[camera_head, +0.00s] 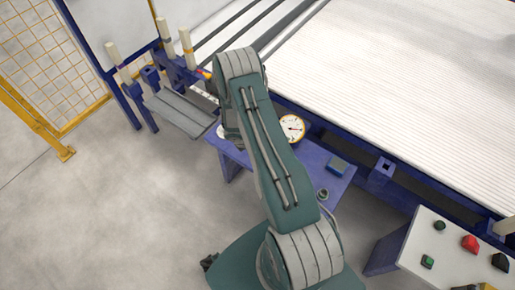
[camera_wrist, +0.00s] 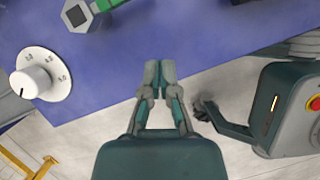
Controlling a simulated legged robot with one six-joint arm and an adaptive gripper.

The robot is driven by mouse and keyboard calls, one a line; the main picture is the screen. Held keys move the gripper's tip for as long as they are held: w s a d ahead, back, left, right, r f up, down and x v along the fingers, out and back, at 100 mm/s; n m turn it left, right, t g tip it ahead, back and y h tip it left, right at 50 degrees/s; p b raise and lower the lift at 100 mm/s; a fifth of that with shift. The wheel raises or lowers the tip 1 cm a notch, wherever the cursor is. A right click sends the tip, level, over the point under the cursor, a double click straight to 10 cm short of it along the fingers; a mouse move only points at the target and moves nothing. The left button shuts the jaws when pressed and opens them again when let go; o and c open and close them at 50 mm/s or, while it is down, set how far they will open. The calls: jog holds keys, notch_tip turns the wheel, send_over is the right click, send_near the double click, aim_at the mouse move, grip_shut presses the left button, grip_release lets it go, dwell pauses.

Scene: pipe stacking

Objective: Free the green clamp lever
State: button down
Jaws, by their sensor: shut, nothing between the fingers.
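In the wrist view, a green part with a dark square socket in a grey end (camera_wrist: 78,14) lies on the blue surface at the top left, cut off by the frame edge. It may be the green clamp lever, but I cannot tell for sure. My gripper (camera_wrist: 159,72) is shut and empty, with its fingertips together over the blue surface. It is below and to the right of the green part, apart from it in the picture. In the head view, my arm hides the gripper, and I cannot make out the lever.
A white dial knob (camera_wrist: 38,76) is at the left in the wrist view. A button panel (camera_head: 450,252) stands at the right.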

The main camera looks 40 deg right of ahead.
jog(key=v, duration=0.6)
jog(key=shift+s+r, duration=0.35)
jog(key=shift+s, duration=0.15)
jog(key=shift+d, duration=0.1)
